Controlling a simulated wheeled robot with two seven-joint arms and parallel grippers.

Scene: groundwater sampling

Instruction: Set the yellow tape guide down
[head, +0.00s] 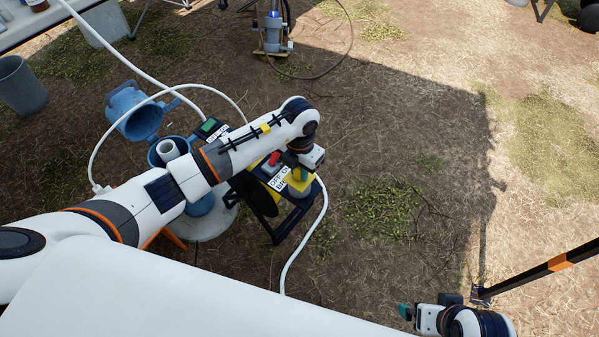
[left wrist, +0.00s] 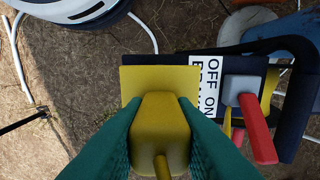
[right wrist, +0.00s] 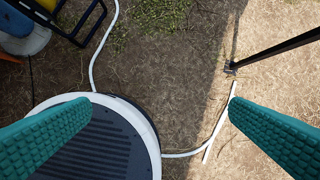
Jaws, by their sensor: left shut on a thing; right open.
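My left gripper (head: 300,173) is shut on the yellow tape guide (left wrist: 160,125). In the left wrist view its green fingers press on both sides of a yellow grip block, with a flat yellow plate beyond it. In the head view the yellow tape guide (head: 299,184) shows under the gripper, over the right side of a dark reel frame (head: 276,232). I cannot tell whether the guide touches the frame. My right gripper (head: 404,312) is open and empty at the lower right; its green fingers are wide apart in the right wrist view (right wrist: 160,115).
A red lever (left wrist: 258,128) and an OFF/ON label (left wrist: 209,82) sit right beside the guide. Blue containers (head: 138,112) stand left of the reel. A white hose (head: 302,245) runs along the ground. A black pole (head: 540,270) rises at right. Open ground lies right of the frame.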

